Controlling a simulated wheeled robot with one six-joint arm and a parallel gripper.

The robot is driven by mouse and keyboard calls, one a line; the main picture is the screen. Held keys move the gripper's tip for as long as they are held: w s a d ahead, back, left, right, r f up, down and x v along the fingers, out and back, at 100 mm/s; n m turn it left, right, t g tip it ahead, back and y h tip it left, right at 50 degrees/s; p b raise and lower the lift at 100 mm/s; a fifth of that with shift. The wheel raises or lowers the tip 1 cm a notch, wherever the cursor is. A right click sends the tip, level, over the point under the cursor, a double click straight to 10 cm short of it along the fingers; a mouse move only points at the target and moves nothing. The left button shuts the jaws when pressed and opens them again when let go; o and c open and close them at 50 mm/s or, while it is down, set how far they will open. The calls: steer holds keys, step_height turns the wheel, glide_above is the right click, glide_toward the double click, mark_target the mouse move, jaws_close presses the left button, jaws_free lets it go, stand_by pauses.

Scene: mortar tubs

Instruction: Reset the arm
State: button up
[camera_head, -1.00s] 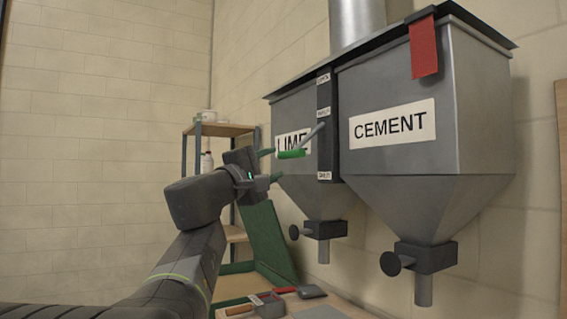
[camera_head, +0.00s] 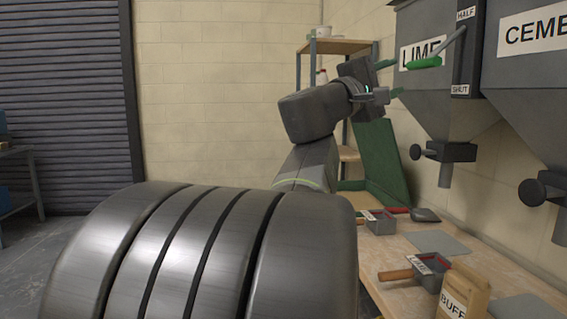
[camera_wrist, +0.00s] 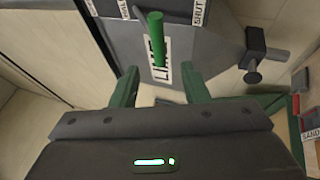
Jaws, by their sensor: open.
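My gripper (camera_head: 393,77) is open and empty in front of the lime hopper (camera_head: 424,98). Its two green fingers also show spread apart in the wrist view (camera_wrist: 160,90). The hopper's lever has a green grip (camera_head: 425,62) on a grey rod; the grip also shows in the wrist view (camera_wrist: 156,38), just beyond and between the fingertips, apart from them. My arm stretches out toward the hopper.
A cement hopper (camera_head: 524,110) hangs at the right. A shelf (camera_head: 340,46) stands behind. Open floor lies at the left.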

mark_target(420, 66)
steer(key=p+x, duration=0.1)
steer(key=x, duration=1.1)
steer(key=shift+r, duration=0.15)
steer(key=shift+a, duration=0.1)
